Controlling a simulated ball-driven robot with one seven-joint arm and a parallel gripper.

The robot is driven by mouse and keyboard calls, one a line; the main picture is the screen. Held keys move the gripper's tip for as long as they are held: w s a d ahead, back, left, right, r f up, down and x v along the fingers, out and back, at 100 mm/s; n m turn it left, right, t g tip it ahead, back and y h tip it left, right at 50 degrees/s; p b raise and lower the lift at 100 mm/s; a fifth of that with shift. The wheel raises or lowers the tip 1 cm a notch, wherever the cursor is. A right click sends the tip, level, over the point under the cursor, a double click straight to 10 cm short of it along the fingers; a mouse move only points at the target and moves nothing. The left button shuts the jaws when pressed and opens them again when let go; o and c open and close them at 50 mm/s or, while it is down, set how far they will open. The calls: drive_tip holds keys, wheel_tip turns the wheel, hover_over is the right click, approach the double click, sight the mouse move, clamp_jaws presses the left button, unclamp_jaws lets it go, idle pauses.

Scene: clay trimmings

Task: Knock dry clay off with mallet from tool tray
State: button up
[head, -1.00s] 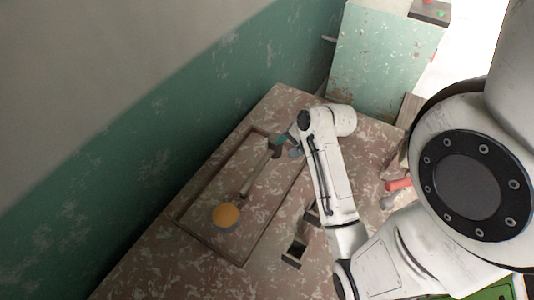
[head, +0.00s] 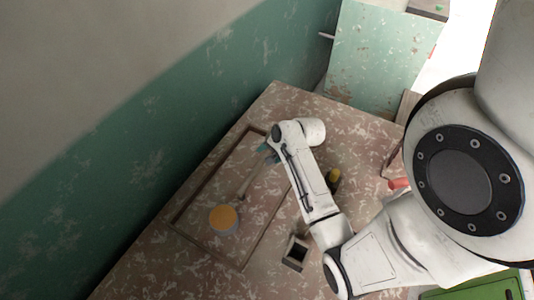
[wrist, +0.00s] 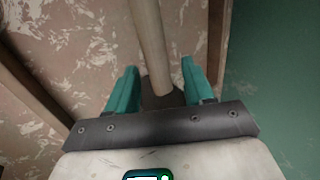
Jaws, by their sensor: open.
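The mallet (head: 243,184) lies in the tool tray (head: 210,176), a shallow wooden frame on the mottled table. Its pale wooden handle (wrist: 149,38) runs up the wrist view, and a dark part, seemingly the head, shows at its lower end. My gripper (head: 265,150) is at the tray's far end, over the mallet's upper end. In the wrist view my gripper (wrist: 160,88) is open, with one teal finger on each side of the handle. Gaps show between fingers and handle. My wrist hides much of the head. I cannot make out the dry clay.
A round orange-topped item (head: 223,217) sits in the tray's near end. The green wall (head: 150,150) runs close along the tray's left.

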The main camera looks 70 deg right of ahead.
drive_tip(key=shift+x, duration=0.9)
drive_tip(key=shift+s, duration=0.1)
clamp_jaws()
